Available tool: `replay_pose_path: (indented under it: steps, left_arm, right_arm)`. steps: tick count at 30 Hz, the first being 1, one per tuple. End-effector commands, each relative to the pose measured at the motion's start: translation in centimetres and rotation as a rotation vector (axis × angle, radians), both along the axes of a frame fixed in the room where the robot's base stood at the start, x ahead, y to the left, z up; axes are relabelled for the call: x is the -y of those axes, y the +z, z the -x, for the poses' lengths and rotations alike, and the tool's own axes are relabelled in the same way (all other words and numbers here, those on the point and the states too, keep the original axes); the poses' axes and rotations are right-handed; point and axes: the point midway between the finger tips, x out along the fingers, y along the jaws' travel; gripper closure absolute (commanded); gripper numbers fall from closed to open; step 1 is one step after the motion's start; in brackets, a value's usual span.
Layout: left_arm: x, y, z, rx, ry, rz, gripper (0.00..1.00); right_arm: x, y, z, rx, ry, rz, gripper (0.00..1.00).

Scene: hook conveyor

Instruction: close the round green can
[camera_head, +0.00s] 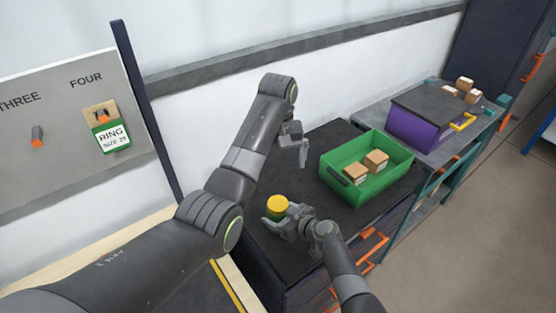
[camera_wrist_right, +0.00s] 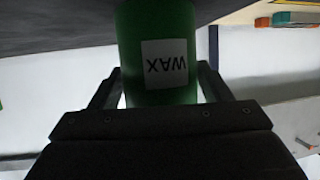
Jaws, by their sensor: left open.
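The round green can (camera_head: 276,213) stands upright near the left edge of the dark table, and a yellow top (camera_head: 277,202) covers its upper end. I cannot tell how tightly the yellow top sits. My right gripper (camera_head: 281,221) is around the can's side, with its fingers closed against it. In the right wrist view the can (camera_wrist_right: 160,85) appears upside down between both fingers, showing a white WAX label; its yellow top is out of that view. My left gripper (camera_head: 304,153) is open and empty, above and behind the can, apart from it.
A purple box (camera_head: 408,131) stands on a farther bench. A board with a RING tag (camera_head: 112,137) is at left. Bare table lies between can and crate.

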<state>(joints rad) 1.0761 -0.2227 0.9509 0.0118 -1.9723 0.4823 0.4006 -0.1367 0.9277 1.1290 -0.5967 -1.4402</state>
Motion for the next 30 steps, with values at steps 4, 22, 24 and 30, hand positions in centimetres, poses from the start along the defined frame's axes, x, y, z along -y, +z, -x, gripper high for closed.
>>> replay_pose_path:
  steps: [4,22,24,30]
  left_arm:
    - [0.0,0.0,0.0,0.0,0.0,0.0,0.0]
    - [0.0,-0.7,0.0,0.0,0.0,0.0,0.0]
    - [0.0,-0.9,0.0,0.0,0.0,0.0,0.0]
    - [0.0,-1.1,0.0,0.0,0.0,0.0,0.0]
  right_arm:
    - [0.0,0.0,0.0,0.0,0.0,0.0,0.11]
    - [1.2,0.6,1.2,0.004,0.001,-0.002,0.11]
    - [1.7,0.8,1.7,0.003,0.0,0.0,0.11]
    - [3.3,1.8,3.3,0.002,-0.001,0.0,0.11]
